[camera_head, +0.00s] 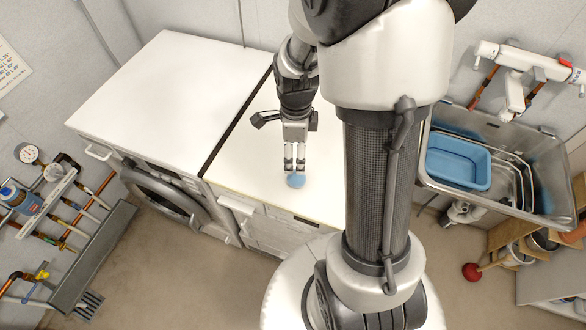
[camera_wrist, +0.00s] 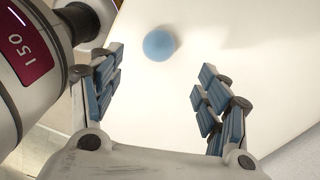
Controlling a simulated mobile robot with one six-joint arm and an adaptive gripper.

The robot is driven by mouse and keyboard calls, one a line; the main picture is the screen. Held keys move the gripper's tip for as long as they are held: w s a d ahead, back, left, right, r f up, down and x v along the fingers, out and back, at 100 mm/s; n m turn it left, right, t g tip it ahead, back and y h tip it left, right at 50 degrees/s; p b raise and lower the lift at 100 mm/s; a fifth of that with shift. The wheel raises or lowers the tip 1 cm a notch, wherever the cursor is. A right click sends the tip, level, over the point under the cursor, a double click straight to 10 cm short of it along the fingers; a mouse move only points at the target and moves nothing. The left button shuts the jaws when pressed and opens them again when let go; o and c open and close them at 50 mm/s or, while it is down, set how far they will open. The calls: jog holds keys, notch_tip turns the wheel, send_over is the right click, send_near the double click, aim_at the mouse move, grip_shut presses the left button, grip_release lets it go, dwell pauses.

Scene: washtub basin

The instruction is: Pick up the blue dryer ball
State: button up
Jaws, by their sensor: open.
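The blue dryer ball (camera_head: 296,181) rests on the white top of the right-hand appliance (camera_head: 262,185), close to its front edge. In the wrist view the ball (camera_wrist: 159,45) lies ahead of my fingertips, between the lines of the two fingers and a little left of centre. My gripper (camera_head: 294,168) is just beside the ball in the head view, pointing down toward it. In the wrist view my gripper (camera_wrist: 158,82) is open, with blue-padded fingers wide apart and nothing between them. I cannot tell the exact gap to the ball.
A white washing machine (camera_head: 165,90) stands to the left, past a dark gap. A metal sink (camera_head: 455,190) with a blue basin (camera_head: 458,162) is at the right. A red plunger (camera_head: 472,271) stands on the floor. The white top around the ball is clear.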

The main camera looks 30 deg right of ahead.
aim_at(295, 173)
notch_tip(295, 173, down, 7)
jog(key=shift+w+f+b, duration=0.1)
jog(key=shift+f+b, duration=0.1)
jog(key=shift+b, duration=0.75)
notch_tip(295, 173, down, 5)
jog(key=shift+a+f+b, duration=0.1)
jog(key=shift+b, duration=0.9)
jog(key=c, duration=1.1)
